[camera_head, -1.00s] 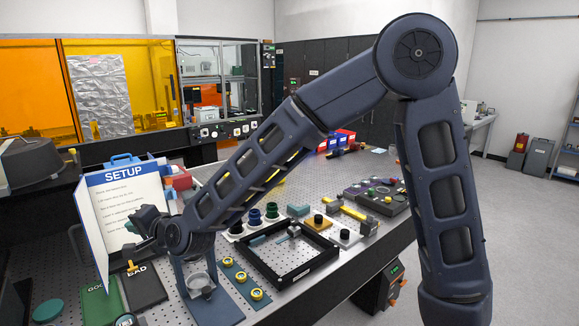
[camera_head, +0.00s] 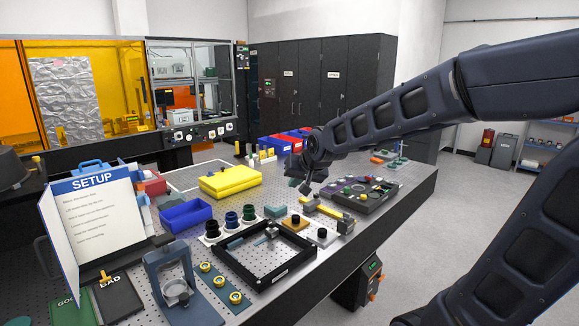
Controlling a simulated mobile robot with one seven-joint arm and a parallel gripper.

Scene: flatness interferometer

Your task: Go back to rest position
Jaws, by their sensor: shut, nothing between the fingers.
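My gripper (camera_head: 303,181) is at the end of my dark blue arm, which reaches in from the right. It hangs above the perforated bench (camera_head: 330,232), over the area near the yellow clamp-like tool (camera_head: 325,212). It appears small and dark, and its fingers are shut with no object seen in them. It touches nothing that I can make out, though its exact height above the bench is hard to judge.
A SETUP board (camera_head: 97,225), a blue stand (camera_head: 178,285), a black frame (camera_head: 262,255), a blue bin (camera_head: 186,215) and yellow blocks (camera_head: 230,181) stand on the bench. A dark tray of knobs (camera_head: 360,194) lies right of my gripper.

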